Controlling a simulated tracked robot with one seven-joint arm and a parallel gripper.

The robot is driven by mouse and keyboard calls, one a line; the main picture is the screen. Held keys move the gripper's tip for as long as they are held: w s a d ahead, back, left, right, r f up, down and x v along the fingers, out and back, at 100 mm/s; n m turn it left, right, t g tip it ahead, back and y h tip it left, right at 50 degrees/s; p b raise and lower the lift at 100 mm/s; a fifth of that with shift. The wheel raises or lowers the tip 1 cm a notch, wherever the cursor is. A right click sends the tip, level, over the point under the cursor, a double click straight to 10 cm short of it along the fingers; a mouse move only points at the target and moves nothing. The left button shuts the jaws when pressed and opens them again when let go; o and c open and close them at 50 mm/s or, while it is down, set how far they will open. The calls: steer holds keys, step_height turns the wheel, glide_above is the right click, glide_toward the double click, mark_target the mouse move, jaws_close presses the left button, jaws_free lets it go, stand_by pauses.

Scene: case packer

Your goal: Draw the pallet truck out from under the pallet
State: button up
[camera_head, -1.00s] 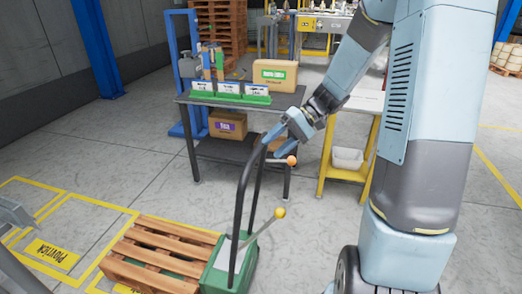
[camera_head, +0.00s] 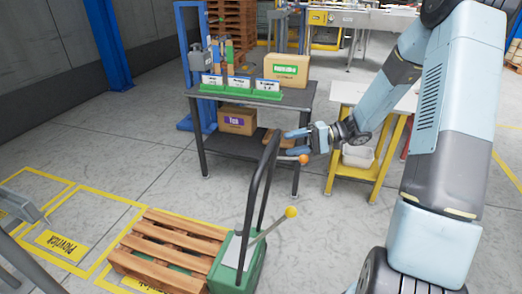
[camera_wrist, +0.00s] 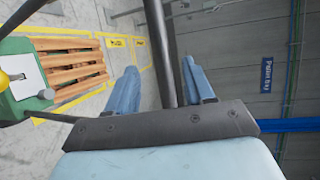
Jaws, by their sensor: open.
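The pallet truck (camera_head: 243,270) has a green body, a tall black loop handle (camera_head: 252,195) and a lever with a yellow knob (camera_head: 291,212). It stands against the right end of the wooden pallet (camera_head: 168,246); green shows between the slats, so its forks appear to be under it. My gripper (camera_head: 287,142) is open at the top of the handle, fingertips just right of it. In the wrist view the black handle bar (camera_wrist: 157,40) runs between the spread fingers (camera_wrist: 160,70), touching neither; its depth is unclear. The pallet (camera_wrist: 75,65) shows there too.
A dark workbench (camera_head: 250,110) with green label racks and cardboard boxes stands behind the handle. A yellow-legged table (camera_head: 375,165) with a white bin is to the right. Yellow floor markings (camera_head: 75,210) surround the pallet. Floor right of the truck (camera_head: 330,250) is clear.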

steer(key=a+f, duration=0.1)
steer(key=a, duration=0.8)
steer(key=shift+s+a+f, duration=0.3)
steer(key=shift+f, duration=0.1)
jaws_close()
